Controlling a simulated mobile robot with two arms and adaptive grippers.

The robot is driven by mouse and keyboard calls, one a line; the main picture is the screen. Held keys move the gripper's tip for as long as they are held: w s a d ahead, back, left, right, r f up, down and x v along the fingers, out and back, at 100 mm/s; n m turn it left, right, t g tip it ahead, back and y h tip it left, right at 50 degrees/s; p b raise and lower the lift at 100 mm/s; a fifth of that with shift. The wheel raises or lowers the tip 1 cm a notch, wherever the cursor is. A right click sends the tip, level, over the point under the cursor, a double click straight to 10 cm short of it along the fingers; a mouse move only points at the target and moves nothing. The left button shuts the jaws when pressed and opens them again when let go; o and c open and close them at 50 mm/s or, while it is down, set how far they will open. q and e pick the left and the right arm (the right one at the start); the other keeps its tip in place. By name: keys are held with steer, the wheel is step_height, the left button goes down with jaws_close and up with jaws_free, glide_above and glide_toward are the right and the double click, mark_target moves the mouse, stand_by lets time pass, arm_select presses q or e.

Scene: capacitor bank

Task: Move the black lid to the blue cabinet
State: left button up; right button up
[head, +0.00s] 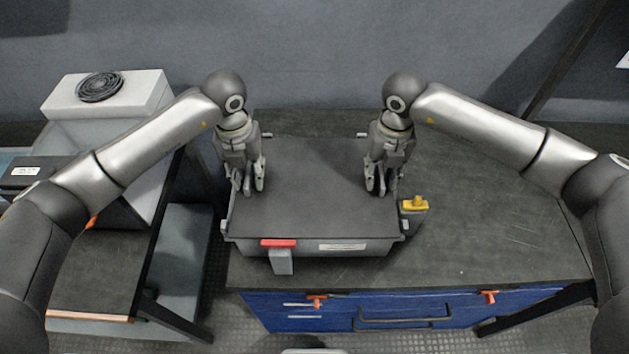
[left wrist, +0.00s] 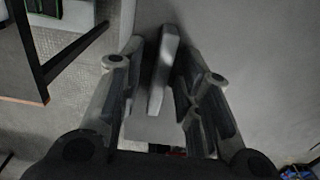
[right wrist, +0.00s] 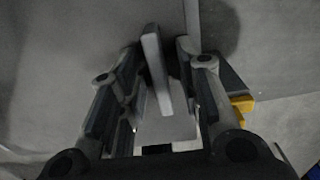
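The black lid (head: 310,205) lies flat over the grey box (head: 350,246) on the dark worktop of the blue cabinet (head: 400,315). My left gripper (head: 254,188) points down at the lid's left side, and my right gripper (head: 376,190) points down at its right side. In the left wrist view a pale upright bar (left wrist: 160,80) stands between the left fingers. A similar bar (right wrist: 156,65) stands between the right fingers. Whether the fingers press on these bars is unclear. The fingertips' contact with the lid is hidden.
A red latch (head: 278,243) is on the box's front and a yellow one (head: 414,204) at its right. The worktop right of the box (head: 490,220) is clear. A dark table (head: 100,265) stands left across a gap, with a white unit (head: 135,92) behind.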

arm_select(q)
jaws_close()
arm_select(e)
jaws_close()
arm_select(q)
steer(key=shift+r, duration=0.2)
arm_select(e)
steer(key=shift+r, duration=0.2)
